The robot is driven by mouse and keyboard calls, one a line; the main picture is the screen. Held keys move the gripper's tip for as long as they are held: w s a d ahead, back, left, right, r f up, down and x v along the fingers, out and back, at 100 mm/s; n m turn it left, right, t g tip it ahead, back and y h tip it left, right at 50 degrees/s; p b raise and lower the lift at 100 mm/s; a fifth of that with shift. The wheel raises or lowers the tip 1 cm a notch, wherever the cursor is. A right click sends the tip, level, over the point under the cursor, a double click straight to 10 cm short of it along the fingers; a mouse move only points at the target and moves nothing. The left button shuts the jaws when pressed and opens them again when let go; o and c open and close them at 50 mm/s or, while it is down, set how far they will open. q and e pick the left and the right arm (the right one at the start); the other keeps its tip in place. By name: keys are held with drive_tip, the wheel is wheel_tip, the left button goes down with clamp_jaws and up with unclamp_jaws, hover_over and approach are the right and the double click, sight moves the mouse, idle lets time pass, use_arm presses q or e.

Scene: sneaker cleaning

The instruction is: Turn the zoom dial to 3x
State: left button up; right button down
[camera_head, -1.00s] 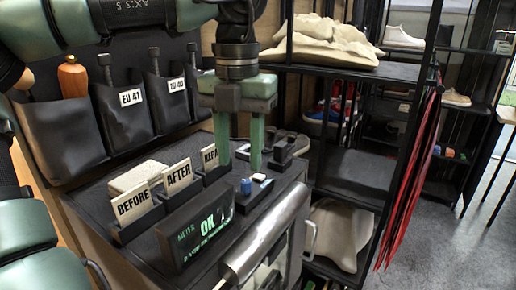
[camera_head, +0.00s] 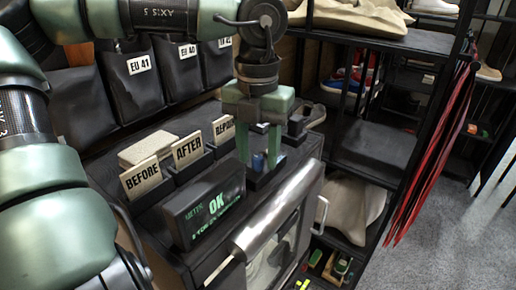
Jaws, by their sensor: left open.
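The fingers are apart. I cannot tell whether they touch the knob. The knob is partly hidden, and no dial marks can be read. My right gripper is out of view.
BEFORE (camera_head: 142,178), AFTER (camera_head: 188,151) and a third card (camera_head: 223,129) stand left of the gripper. A metal handle bar (camera_head: 280,208) runs along the front edge. A black shelf (camera_head: 375,148) stands at the right.

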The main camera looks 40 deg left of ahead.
use_arm(q)
drive_tip(key=shift+s, duration=0.1)
drive_tip(key=shift+c, duration=0.3)
clamp_jaws()
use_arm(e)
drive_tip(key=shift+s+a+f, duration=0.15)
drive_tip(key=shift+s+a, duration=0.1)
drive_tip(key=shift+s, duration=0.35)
